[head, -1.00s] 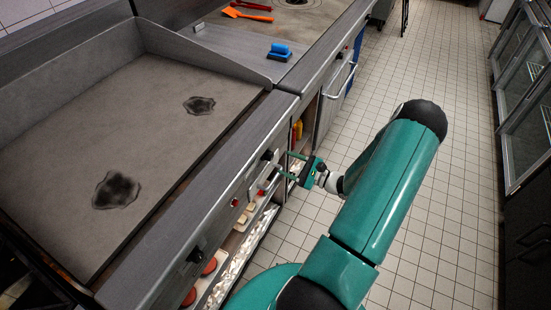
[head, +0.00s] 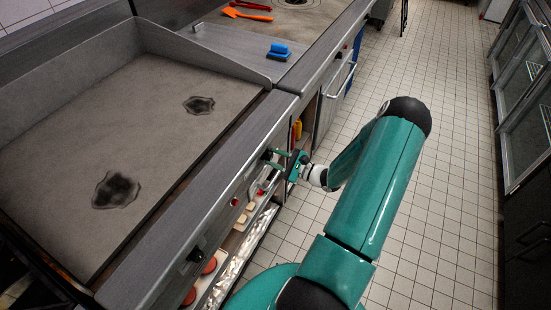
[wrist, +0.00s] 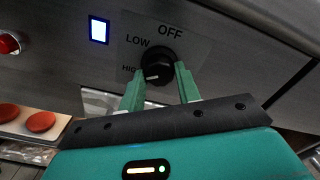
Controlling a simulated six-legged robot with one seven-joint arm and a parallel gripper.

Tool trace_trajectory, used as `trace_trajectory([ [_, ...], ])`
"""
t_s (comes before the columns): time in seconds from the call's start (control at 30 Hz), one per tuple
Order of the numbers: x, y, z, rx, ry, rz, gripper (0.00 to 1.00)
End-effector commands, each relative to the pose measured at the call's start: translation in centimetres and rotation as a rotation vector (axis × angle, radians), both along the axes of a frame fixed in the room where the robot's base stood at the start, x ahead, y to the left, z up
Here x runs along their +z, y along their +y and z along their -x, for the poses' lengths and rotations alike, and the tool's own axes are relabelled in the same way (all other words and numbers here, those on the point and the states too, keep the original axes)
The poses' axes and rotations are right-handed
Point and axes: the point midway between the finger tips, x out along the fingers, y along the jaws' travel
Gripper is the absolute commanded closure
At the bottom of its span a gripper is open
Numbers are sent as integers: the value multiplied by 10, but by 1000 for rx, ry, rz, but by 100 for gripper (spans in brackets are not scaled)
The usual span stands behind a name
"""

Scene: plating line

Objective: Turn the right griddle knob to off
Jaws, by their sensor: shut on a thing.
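The right griddle knob (wrist: 158,67) is round and black on the steel front panel. In the wrist view its label reads OFF at the top, LOW at upper left and HIGH at left. The knob's white mark is at its lower left, on the HIGH side. My gripper (wrist: 161,78) has one green finger on each side of the knob and is shut on it. In the head view my gripper (head: 274,158) reaches the griddle's front panel from the aisle, and its fingers mostly hide the knob.
The griddle plate (head: 90,130) has two dark burnt patches. A left knob (head: 195,255) sits nearer on the same panel. A blue display (wrist: 98,30) and red light (wrist: 10,43) are left of the right knob. Food trays lie below. The tiled aisle (head: 450,130) is clear.

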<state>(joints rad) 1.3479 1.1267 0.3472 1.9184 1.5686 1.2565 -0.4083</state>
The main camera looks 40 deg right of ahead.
Motion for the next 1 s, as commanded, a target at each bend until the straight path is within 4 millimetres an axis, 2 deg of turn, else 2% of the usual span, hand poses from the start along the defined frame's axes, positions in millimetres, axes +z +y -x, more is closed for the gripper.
trace_trajectory([
  [0.27, 0, 0, 0, 0, 14, -41, 90],
  [0.47, 0, 0, 0, 1, 49, -138, 90],
  [1.0, 0, 0, 1, -1, 212, -594, 90],
])
